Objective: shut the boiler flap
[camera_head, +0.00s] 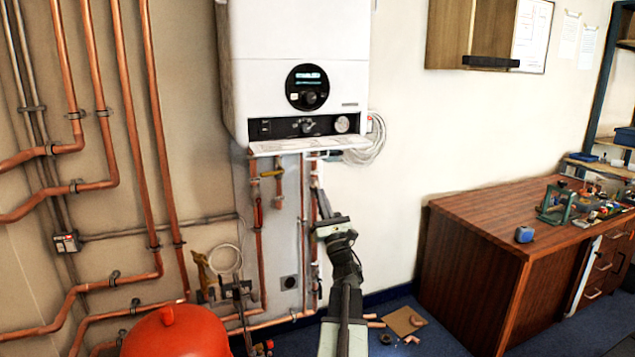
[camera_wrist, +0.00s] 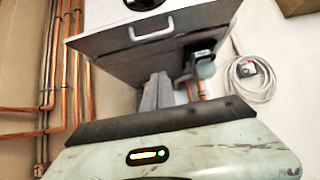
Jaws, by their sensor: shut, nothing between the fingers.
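The white boiler (camera_head: 295,60) hangs on the wall, with its dark control strip (camera_head: 305,126) uncovered. The boiler flap (camera_head: 305,146) juts forward from its lower edge, with its printed inner face up, so it stands open. In the wrist view the flap (camera_wrist: 120,42) is seen from below, with a pale handle (camera_wrist: 152,27). My gripper (camera_head: 317,190) is shut and empty, below the flap in front of the pipes. Its grey fingers (camera_wrist: 155,92) show in the wrist view, pointing up towards the flap's underside; I cannot tell the exact gap.
Copper pipes (camera_head: 130,130) run along the left wall. A red tank (camera_head: 175,335) stands at the front left. A coiled grey cable (camera_head: 368,138) hangs right of the boiler. A wooden workbench (camera_head: 480,240) stands to the right. Offcuts lie on the blue floor.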

